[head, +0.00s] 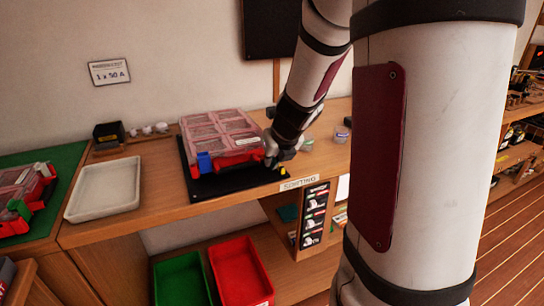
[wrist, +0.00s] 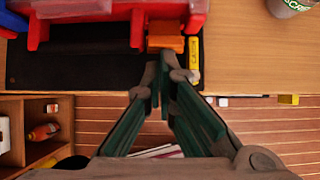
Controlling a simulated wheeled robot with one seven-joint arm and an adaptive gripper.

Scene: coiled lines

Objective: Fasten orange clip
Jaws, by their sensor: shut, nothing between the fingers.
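A red case with a clear divided lid (head: 222,130) sits closed on a black mat (head: 218,186) on the wooden bench. In the wrist view, the orange clip (wrist: 166,43) is on the case's front, between red parts of its edge (wrist: 120,7). I cannot tell whether the clip is latched. A blue clip (head: 205,162) is at the case's front left. My gripper (head: 271,160) is at the case's front right corner and hides the orange clip in the head view. In the wrist view, my gripper (wrist: 163,68) is shut and empty, its tips just in front of the clip.
A yellow tag (wrist: 194,60) lies on the mat right of the clip. A jar (head: 342,135) stands to the right on the bench. A white tray (head: 103,189) and another red case (head: 22,200) are at left. Green and red bins (head: 240,270) sit below.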

